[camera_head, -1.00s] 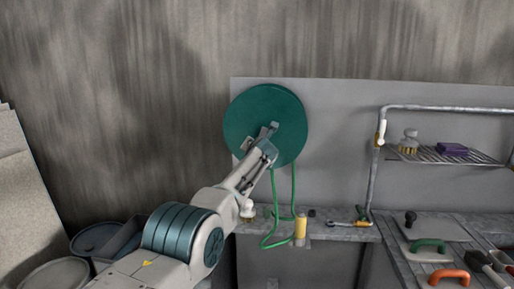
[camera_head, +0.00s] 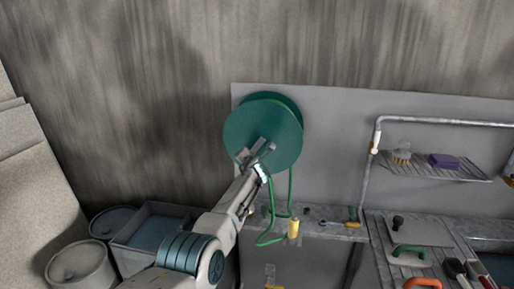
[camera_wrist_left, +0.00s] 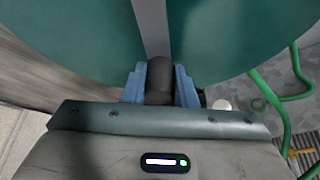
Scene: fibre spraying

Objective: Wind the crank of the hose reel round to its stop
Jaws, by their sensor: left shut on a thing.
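The hose reel (camera_head: 265,118) is a large green disc mounted on the grey wall panel, and it fills the top of the left wrist view (camera_wrist_left: 80,40). A grey crank arm (camera_wrist_left: 152,25) runs down across its face to a dark crank handle (camera_wrist_left: 160,80). My left gripper (camera_wrist_left: 160,88) is shut on the crank handle, with a blue finger on each side. In the head view my left gripper (camera_head: 256,160) is at the lower part of the disc. A green hose (camera_head: 290,195) hangs below the reel in a loop. My right gripper is not in view.
A narrow ledge below the reel holds a yellow canister (camera_head: 293,228) and small tools. Trowels lie on the bench at right. Barrels (camera_head: 80,268) and a bin stand at lower left.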

